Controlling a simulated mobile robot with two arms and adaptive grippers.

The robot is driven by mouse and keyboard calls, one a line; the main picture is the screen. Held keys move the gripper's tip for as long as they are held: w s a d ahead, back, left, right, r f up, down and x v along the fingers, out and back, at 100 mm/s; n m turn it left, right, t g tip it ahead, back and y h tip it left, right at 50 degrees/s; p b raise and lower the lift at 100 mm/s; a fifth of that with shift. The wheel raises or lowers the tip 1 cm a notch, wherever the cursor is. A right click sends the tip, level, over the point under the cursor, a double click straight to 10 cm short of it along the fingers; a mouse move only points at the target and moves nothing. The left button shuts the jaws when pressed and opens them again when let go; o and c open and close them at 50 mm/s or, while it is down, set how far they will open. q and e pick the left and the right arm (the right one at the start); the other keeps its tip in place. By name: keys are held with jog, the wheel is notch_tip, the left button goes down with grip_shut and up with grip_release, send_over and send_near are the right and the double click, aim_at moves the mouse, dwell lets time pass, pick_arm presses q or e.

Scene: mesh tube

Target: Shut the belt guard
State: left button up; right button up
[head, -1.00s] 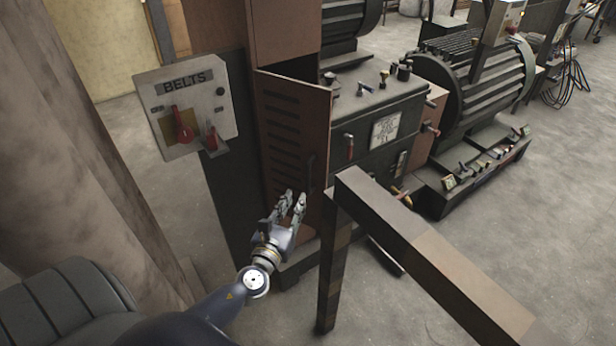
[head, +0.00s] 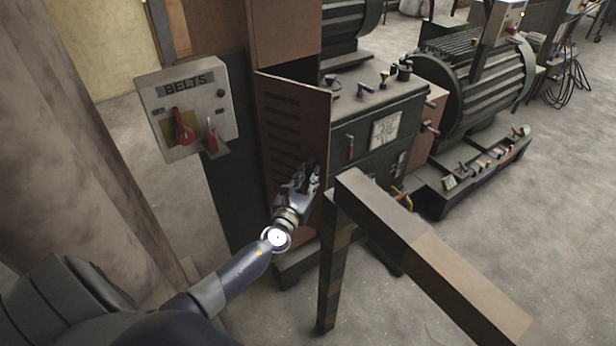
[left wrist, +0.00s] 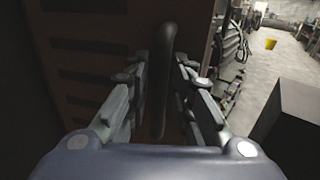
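The belt guard (head: 292,95) is a brown door with dark louvre slots, standing ajar on the machine in the middle of the head view. Its dark upright bar handle (left wrist: 167,75) shows in the left wrist view. My left gripper (head: 309,179) is at the handle side of the door. In the left wrist view its two fingers are apart, one on each side of the handle, and a gap shows beside it. In the head view the hand hides the handle. My right gripper is not in view.
A brown rail (head: 415,240) with a post (head: 333,270) stands just right of my left arm. A grey BELTS switch box (head: 188,110) with red levers is at the left. A green machine block (head: 372,125) lies behind the door. Open floor (head: 550,200) is at right.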

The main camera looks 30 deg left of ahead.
pick_arm(q)
grip_shut()
